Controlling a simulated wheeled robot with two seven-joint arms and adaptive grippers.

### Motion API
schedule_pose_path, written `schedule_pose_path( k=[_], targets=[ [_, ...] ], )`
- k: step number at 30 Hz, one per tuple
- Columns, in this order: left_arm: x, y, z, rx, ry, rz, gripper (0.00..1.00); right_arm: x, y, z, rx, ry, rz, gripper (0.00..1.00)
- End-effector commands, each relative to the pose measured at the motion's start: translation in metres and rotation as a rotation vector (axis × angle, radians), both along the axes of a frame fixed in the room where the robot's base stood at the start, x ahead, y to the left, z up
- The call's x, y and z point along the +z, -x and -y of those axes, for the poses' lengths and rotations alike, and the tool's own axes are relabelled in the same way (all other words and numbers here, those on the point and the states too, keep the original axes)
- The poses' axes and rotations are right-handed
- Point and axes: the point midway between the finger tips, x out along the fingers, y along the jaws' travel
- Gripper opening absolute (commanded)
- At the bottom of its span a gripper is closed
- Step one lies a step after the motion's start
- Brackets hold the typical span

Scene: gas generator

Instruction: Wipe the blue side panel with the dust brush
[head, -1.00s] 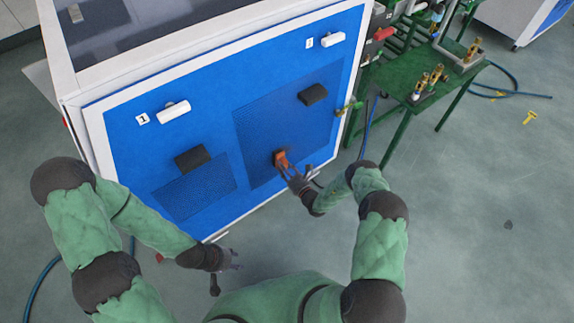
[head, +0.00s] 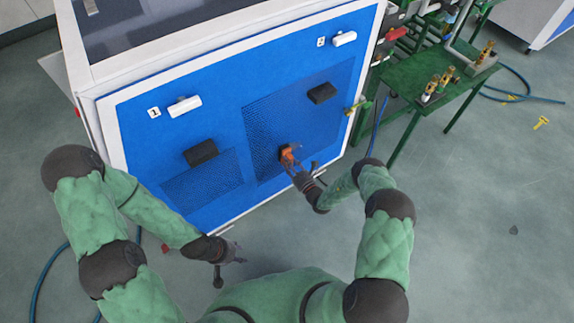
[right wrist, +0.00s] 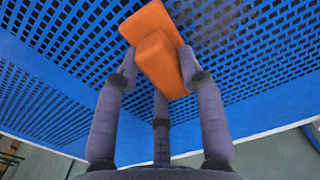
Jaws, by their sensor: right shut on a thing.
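The blue side panel (head: 221,122) fills the side of a white-framed machine and has two perforated areas. My right gripper (head: 296,164) is at the lower part of the larger perforated area, shut on the orange dust brush (head: 288,156). In the right wrist view, the fingers (right wrist: 160,75) grip the orange brush (right wrist: 160,50), which lies against or very close to the perforated panel (right wrist: 240,50). Its bristles are hardly visible. My left gripper (head: 235,254) is below the panel's lower edge, away from it, and holds nothing visible.
Black handles (head: 322,93) and white latches (head: 184,106) stick out from the panel. A green table (head: 425,75) with brass fittings stands to the right. Blue hoses (head: 520,90) lie on the floor. The floor at lower right is mostly clear.

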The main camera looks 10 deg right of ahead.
Motion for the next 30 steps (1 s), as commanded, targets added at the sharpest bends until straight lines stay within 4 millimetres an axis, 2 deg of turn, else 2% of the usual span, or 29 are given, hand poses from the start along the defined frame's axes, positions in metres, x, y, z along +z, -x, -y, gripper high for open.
schedule_pose_path(
  k=[6,17,30],
  targets=[
    [-0.008,0.000,0.000,0.000,0.000,0.000,0.40,-0.001,-0.007,0.017,-0.002,0.001,0.000,0.13],
    [-0.013,0.000,0.000,0.000,0.000,0.000,0.40,0.000,-0.013,0.031,-0.002,0.001,0.002,0.13],
    [-0.028,0.000,0.000,0.000,0.000,0.000,0.40,0.000,-0.024,0.061,-0.003,0.001,0.002,0.13]
  ],
)
